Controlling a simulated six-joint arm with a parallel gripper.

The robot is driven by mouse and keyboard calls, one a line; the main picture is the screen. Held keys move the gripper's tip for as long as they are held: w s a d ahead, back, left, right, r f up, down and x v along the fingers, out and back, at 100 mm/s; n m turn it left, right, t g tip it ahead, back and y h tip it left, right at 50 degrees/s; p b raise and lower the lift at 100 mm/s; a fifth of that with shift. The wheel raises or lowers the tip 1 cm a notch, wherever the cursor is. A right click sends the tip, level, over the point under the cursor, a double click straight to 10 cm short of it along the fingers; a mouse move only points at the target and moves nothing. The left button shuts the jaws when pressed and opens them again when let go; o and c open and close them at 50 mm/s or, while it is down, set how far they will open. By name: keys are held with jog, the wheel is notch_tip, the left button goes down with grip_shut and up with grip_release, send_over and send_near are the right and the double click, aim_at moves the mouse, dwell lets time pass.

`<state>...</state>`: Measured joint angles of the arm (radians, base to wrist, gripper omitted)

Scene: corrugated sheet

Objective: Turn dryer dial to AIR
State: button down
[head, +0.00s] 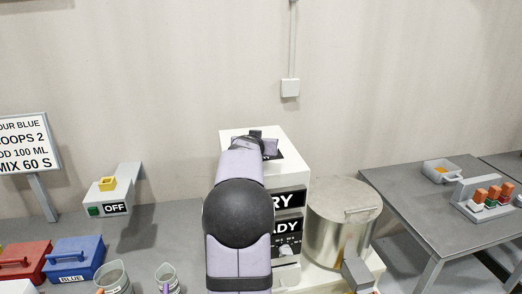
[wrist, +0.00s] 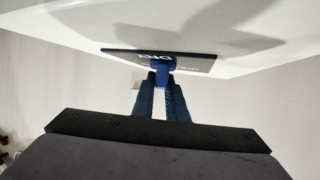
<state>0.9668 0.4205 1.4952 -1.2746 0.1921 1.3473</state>
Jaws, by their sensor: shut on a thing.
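The dryer (head: 290,165) is a white box with dark labels ending in "RY" and "ADY", partly hidden behind my arm. A dark plate (head: 272,155) lies on its top. In the wrist view the plate (wrist: 195,62) shows white lettering, partly readable as "DRY", foreshortened and partly covered. The blue dial (wrist: 162,63) stands out from this plate. My gripper (wrist: 161,84) is shut on the dial, its two dark fingers on either side of it. In the head view my gripper (head: 256,136) is at the top plate, and my arm hides most of the dial area. The dial's pointing direction cannot be told.
A large metal drum (head: 342,222) stands right of the dryer. A switch box labelled OFF (head: 112,209), a red bin (head: 22,261) and a blue bin (head: 74,260) are at left.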

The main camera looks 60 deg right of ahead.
jog(key=shift+s+n+t+y+p, duration=0.15)
jog(key=shift+n+t+y+p, duration=0.25)
jog(key=shift+n+t+p, duration=0.4)
jog(key=n+t+p, duration=0.1)
jog(key=p, duration=0.2)
jog(key=shift+r+y+p, duration=0.15)
jog(key=shift+y+p, duration=0.25)
jog(key=n+t+p, duration=0.1)
jog(key=p, duration=0.2)
jog(key=shift+y, duration=0.4)
jog(key=shift+f+n+t+y+p, duration=0.3)
jog(key=shift+n+p, duration=0.1)
jog(key=shift+p, duration=0.1)
jog(key=c, duration=1.8)
grip_release()
jog(key=shift+o, duration=0.2)
jog(key=shift+r, duration=0.1)
jog(key=shift+b+v, duration=0.6)
jog(key=shift+v, duration=3)
